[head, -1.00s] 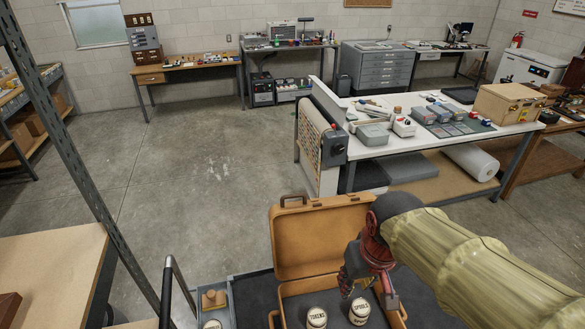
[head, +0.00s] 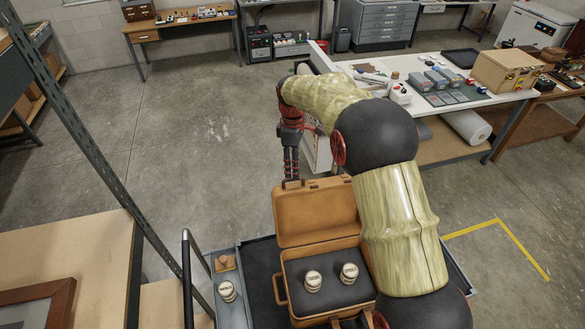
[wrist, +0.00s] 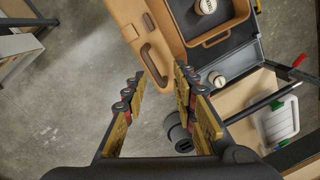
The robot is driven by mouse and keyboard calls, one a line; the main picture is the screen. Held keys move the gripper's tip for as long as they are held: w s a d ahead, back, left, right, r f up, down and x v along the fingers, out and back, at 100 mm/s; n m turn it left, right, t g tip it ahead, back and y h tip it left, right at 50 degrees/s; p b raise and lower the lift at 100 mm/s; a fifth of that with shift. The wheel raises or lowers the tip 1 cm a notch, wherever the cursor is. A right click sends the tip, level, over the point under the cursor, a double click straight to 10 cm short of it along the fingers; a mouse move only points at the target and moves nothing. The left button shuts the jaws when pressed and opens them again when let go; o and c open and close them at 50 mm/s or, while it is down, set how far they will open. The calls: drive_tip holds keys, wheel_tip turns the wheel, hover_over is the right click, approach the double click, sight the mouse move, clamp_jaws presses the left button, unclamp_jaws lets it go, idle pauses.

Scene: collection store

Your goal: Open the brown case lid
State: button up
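The brown case (head: 330,318) has its lid (head: 316,216) raised, standing up and leaning back from the dark-lined base. Two pale round lidded pots, one on the left (head: 313,281) and one on the right (head: 349,273), stand inside the base. A dark brown handle (head: 292,183) is on the lid's top edge; it also shows in the wrist view (wrist: 155,65). My gripper (head: 290,170) points down just beyond the lid, near the handle. In the wrist view its fingers (wrist: 158,92) are spread and empty, with the handle ahead of the gap. Contact with the handle cannot be told.
The case sits on a dark tray surface with a grey side bin (head: 228,306) at left, holding a wooden block (head: 225,263) and another pale pot (head: 227,291). A white-topped table (head: 440,110) stands beyond at right. Open concrete floor lies at the left.

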drive_tip(key=shift+w+f+n+p, duration=0.2)
drive_tip(key=shift+f+n+p, duration=0.25)
drive_tip(key=shift+f+n, duration=0.75)
drive_tip(key=shift+w+f+n+p, duration=0.2)
drive_tip(key=shift+f+n+p, duration=0.25)
drive_tip(key=shift+f+n, duration=0.75)
drive_tip(key=shift+r, duration=0.1)
clamp_jaws()
